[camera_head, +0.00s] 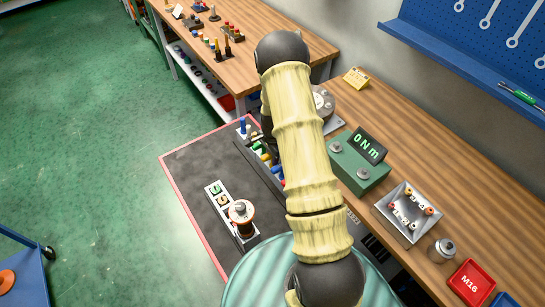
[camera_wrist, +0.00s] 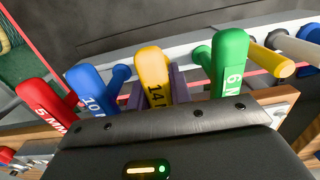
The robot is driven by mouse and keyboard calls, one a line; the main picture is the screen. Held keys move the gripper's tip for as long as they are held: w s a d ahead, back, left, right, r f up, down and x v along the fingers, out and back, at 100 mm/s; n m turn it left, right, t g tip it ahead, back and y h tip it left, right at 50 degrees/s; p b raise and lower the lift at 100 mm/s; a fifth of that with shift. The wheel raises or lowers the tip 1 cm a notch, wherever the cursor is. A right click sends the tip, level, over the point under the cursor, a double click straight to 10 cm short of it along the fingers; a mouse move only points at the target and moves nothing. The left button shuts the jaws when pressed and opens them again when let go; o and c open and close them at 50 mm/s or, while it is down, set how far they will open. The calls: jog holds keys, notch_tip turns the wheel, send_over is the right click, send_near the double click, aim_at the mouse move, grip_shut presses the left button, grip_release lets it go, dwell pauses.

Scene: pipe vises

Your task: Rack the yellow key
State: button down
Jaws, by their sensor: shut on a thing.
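The yellow key (camera_wrist: 153,68), marked 14, stands in the middle of the wrist view. My gripper (camera_wrist: 156,92) is shut on it, with dark purple fingers at either side of its handle. A red key (camera_wrist: 48,106) and a blue key (camera_wrist: 90,90) are to its left, and a green key (camera_wrist: 229,64) is to its right. A pale rail (camera_wrist: 190,52) runs behind the handles. I cannot tell whether the yellow key's lower end sits in a slot. In the head view my arm hides the gripper and part of the row of coloured handles.
On the wooden bench stand a green torque meter (camera_head: 358,163) reading 0 Nm, a grey socket block (camera_head: 407,213) and a red M16 bin (camera_head: 470,283).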

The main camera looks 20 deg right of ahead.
jog(key=shift+f, duration=0.1)
jog(key=c, duration=1.2)
grip_release()
notch_tip(320, 180, up, 18)
jog(key=b, duration=0.3)
jog(key=shift+d+f+b, duration=0.15)
jog(key=shift+f+b, duration=0.1)
jog(key=shift+b, duration=0.1)
jog(key=s+a+r+n+t, duration=0.1)
jog(key=s+a+n, duration=0.2)
jog(key=s+n, duration=0.2)
jog(key=s+a+r+n, duration=0.1)
jog(key=s+a+n, duration=0.3)
jog(key=s, duration=0.3)
jog(key=s+a+r+n+t, duration=0.1)
jog(key=s+a+r+n, duration=0.1)
jog(key=s+n, duration=0.4)
jog(key=shift+s+a+r+n+t, duration=0.1)
jog(key=shift+a+n+t, duration=0.25)
jog(key=shift+a, duration=0.55)
